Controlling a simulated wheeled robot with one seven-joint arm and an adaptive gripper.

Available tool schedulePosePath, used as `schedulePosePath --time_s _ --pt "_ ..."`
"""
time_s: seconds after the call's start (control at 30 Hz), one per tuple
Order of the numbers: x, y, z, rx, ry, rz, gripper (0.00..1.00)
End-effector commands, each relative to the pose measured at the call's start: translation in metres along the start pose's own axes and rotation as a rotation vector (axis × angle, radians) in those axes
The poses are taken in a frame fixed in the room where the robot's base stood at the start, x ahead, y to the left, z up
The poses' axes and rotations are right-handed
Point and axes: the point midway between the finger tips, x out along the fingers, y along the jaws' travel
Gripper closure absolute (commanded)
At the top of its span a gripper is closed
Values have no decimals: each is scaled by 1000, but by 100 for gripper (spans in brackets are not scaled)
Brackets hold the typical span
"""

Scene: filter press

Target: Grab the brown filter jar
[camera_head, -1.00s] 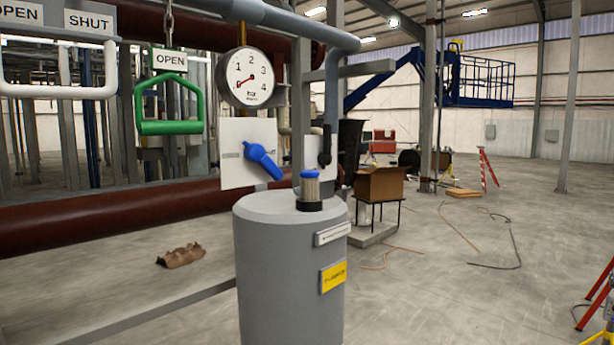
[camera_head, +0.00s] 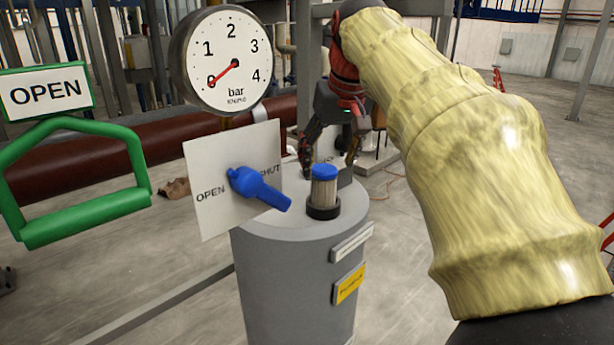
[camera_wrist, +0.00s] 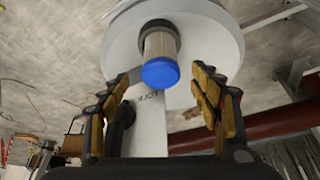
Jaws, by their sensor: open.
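The filter jar (camera_head: 325,193) is a small pale brown ribbed cylinder with a blue cap. It stands upright in a black ring on top of a grey cylindrical housing (camera_head: 290,265). My gripper (camera_head: 330,163) is open and empty, close to the cap, with its fingers pointing down. In the wrist view, the jar (camera_wrist: 159,55) lies ahead between the two open fingers (camera_wrist: 160,85), blue cap toward me. I see no finger touching it. How far the fingertips are from the jar is hard to tell.
A white plate (camera_head: 215,200) with a blue valve handle (camera_head: 258,188) stands left of the jar, close to it. A pressure gauge (camera_head: 228,60) reads about 0. A green handle (camera_head: 75,190) under an OPEN sign hangs at left. Open floor lies to the right.

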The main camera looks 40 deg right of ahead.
Motion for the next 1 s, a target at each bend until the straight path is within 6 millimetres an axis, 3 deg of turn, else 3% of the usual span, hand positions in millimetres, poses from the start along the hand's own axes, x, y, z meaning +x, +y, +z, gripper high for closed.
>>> schedulePosePath --time_s 0.1,0.7,1.0 --pt "9 -1 8 -13 -32 -6 37" --pt "77 -2 5 -15 -30 -5 37" --pt "82 -2 5 -15 -28 -5 37"
